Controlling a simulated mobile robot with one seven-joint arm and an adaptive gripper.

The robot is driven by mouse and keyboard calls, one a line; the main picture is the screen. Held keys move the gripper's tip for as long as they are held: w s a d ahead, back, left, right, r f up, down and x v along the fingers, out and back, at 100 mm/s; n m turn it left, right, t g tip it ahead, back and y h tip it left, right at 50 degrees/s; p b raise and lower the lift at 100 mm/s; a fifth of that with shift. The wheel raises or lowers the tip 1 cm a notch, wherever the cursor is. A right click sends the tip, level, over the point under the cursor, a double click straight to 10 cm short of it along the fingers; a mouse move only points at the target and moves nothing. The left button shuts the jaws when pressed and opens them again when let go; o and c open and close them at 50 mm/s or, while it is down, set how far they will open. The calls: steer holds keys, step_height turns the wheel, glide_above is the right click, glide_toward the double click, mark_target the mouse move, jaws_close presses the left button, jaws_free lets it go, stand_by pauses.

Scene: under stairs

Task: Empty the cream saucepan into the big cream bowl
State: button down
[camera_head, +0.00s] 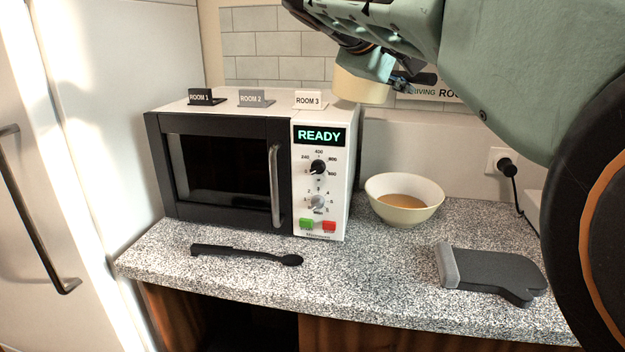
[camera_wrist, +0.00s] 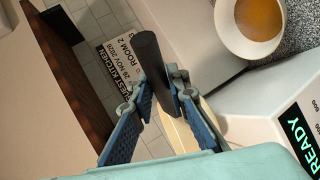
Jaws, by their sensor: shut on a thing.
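The cream saucepan (camera_head: 360,88) is held up in the air at the back, near the microwave's top right corner. My arm hides much of it, and I cannot see its inside. My gripper (camera_head: 400,82) is shut on its dark handle (camera_wrist: 149,60); the wrist view shows the blue fingers on either side of the handle. The big cream bowl (camera_head: 429,209) stands on the counter right of the microwave, lower than the saucepan and apart from it. Brown liquid lies in the bowl, which also shows at the top right of the wrist view (camera_wrist: 228,37).
The microwave (camera_head: 222,129) reads READY and carries three room signs on top. A black spoon-like utensil (camera_head: 243,254) lies in front of it. A dark oven mitt (camera_head: 495,272) lies at the right. The counter's (camera_head: 350,285) front middle is clear. A plug (camera_head: 505,165) is in the wall.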

steer(key=shift+w+d+r, duration=0.1)
steer(key=shift+d+r, duration=0.05)
steer(key=shift+d, duration=0.05)
steer(key=shift+w+a+r+n+h+p, duration=0.1)
steer(key=shift+a+r+n+h+p, duration=0.2)
steer(key=shift+a+r+h+p, duration=0.2)
steer(key=shift+a+f, duration=0.1)
steer(key=shift+a, duration=0.1)
steer(key=shift+d+r, duration=0.2)
steer(key=shift+r, duration=0.15)
step_height(320, 180, up, 4)
steer(key=p, duration=0.3)
steer(key=shift+f, duration=0.35)
